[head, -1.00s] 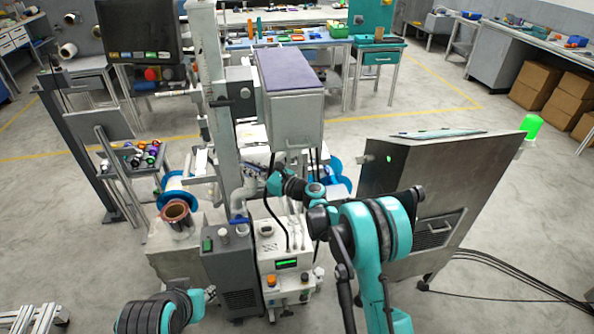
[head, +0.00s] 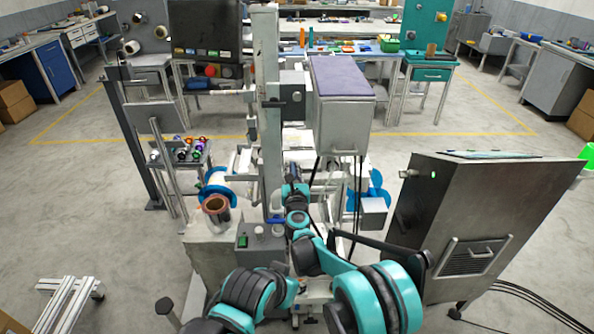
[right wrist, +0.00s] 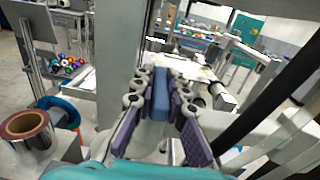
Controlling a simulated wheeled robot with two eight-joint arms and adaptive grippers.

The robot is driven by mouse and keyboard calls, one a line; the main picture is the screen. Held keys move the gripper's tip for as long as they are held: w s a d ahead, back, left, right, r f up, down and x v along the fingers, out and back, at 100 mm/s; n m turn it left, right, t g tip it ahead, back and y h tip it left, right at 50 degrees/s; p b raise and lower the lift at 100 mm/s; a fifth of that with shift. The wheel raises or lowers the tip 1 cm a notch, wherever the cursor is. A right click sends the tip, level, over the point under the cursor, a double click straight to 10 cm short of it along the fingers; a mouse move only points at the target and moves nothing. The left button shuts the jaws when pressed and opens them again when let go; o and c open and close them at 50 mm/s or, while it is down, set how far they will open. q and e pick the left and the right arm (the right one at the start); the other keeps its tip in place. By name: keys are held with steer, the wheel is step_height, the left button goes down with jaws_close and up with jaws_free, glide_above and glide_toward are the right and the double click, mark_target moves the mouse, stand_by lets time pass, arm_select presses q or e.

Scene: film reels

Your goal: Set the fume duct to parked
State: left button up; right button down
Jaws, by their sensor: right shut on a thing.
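My right gripper (right wrist: 160,100) is shut on a blue bar-like handle (right wrist: 161,88), which stands between its purple pads in the right wrist view. A pale, rounded part shows just below the handle; I cannot tell whether it is the fume duct. In the head view, my right gripper (head: 291,172) is beside the tall grey column (head: 271,120), left of and below the grey box with a purple top (head: 342,105). There the handle is mostly hidden. My left arm reaches in low at the front, but its gripper cannot be made out.
A grey block carries a copper-coloured reel (head: 215,208), with a blue-rimmed reel (head: 218,190) behind it. A large metal cabinet (head: 460,225) stands at right. Dark cables hang below the purple-topped box. A rack of coloured spools (head: 180,150) is at left. Open floor lies on both sides.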

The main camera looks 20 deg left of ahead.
stand_by(0.5)
steer(key=c, duration=1.5)
jaws_free()
steer(key=shift+c, duration=0.2)
step_height(320, 180, up, 10)
